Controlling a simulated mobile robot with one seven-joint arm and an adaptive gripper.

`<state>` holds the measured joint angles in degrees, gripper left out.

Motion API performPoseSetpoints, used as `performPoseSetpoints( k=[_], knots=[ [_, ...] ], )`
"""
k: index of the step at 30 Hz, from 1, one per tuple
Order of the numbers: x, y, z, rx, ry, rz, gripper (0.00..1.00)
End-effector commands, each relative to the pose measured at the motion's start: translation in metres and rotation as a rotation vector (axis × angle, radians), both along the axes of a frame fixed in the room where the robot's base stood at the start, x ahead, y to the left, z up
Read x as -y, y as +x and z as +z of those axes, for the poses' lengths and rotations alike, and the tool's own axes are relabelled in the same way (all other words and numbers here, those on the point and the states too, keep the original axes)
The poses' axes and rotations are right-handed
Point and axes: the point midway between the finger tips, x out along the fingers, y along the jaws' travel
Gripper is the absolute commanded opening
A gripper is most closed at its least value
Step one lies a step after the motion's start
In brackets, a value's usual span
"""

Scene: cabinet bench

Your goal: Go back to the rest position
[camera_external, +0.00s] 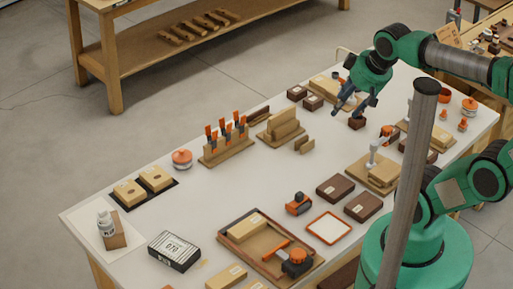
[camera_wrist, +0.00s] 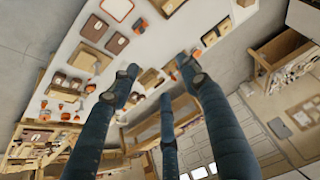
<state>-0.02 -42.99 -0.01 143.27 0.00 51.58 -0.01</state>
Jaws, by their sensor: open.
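My gripper (camera_external: 354,101) is over the back part of the white bench (camera_external: 240,199) in the external view, its fingers spread and nothing between them. A small dark brown block (camera_external: 357,123) lies on the bench just below the fingertips; I cannot tell whether they touch it. In the wrist view my gripper (camera_wrist: 155,85) shows several dark blue fingers, wide apart and empty, with the bench tilted behind them.
Two dark boxes (camera_external: 312,102) lie left of my gripper. A wooden holder (camera_external: 226,148) with orange-handled tools stands at mid-bench. A tray (camera_external: 231,252) with a sander (camera_external: 297,262) is near the front. A metal post (camera_external: 411,180) rises on the right.

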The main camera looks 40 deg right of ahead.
Motion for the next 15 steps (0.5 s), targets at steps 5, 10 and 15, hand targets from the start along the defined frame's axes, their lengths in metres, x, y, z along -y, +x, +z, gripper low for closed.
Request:
performPoseSetpoints(
  k=[5, 10, 15],
  knots=[
    [0.000, 0.000, -0.013, 0.000, 0.000, 0.000, 0.46],
    [0.000, 0.000, -0.035, 0.000, 0.000, 0.000, 0.46],
    [0.000, 0.000, -0.052, 0.000, 0.000, 0.000, 0.46]
  ],
)
